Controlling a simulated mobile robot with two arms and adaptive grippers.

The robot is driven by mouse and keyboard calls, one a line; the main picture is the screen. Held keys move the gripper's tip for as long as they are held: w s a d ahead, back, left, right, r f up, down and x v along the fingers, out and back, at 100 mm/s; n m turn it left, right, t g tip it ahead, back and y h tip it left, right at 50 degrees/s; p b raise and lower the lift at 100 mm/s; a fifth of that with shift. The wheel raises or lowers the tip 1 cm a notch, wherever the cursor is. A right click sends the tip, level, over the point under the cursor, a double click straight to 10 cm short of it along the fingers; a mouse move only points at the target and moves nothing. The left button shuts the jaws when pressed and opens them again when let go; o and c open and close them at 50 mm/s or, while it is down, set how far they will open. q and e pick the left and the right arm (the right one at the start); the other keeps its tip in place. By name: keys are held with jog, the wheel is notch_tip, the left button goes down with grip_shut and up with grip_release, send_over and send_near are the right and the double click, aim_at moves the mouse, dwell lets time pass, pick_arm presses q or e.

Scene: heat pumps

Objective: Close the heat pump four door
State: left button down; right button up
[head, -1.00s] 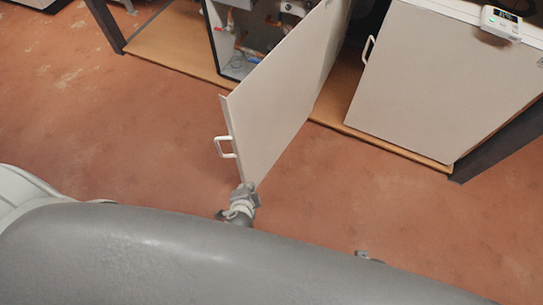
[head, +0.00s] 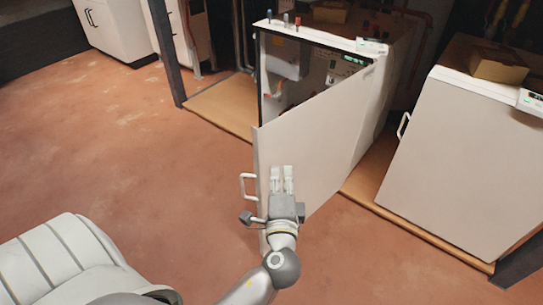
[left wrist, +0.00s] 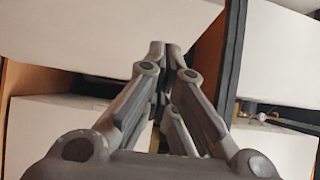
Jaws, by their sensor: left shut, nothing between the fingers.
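The heat pump door (head: 325,140) is a flat white panel that stands open, swung out from its cabinet. Its white handle (head: 246,186) is on the left edge. The open heat pump (head: 320,33) behind it shows pipes and wiring inside. My left gripper (head: 282,170) is shut and empty, in front of the door's outer face near the handle edge. I cannot tell whether its fingertips touch the panel. In the left wrist view, the shut fingers (left wrist: 163,50) point towards a pale panel. My right gripper is not in view.
A second white heat pump (head: 455,150) with a closed door stands at the right on the wooden plinth (head: 430,236). A dark post (head: 163,50) stands at the left. White cabinets (head: 110,28) are at the back left. The reddish floor (head: 130,150) is clear.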

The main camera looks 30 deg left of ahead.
aim_at(271, 142)
pick_arm(q)
jog(key=shift+w+a, duration=0.75)
jog(key=shift+a, duration=0.25)
jog(key=shift+w+a, duration=0.7)
jog(key=shift+a, duration=0.3)
jog(key=shift+w+a, duration=0.75)
jog(key=shift+a, duration=0.25)
jog(key=shift+a, duration=0.1)
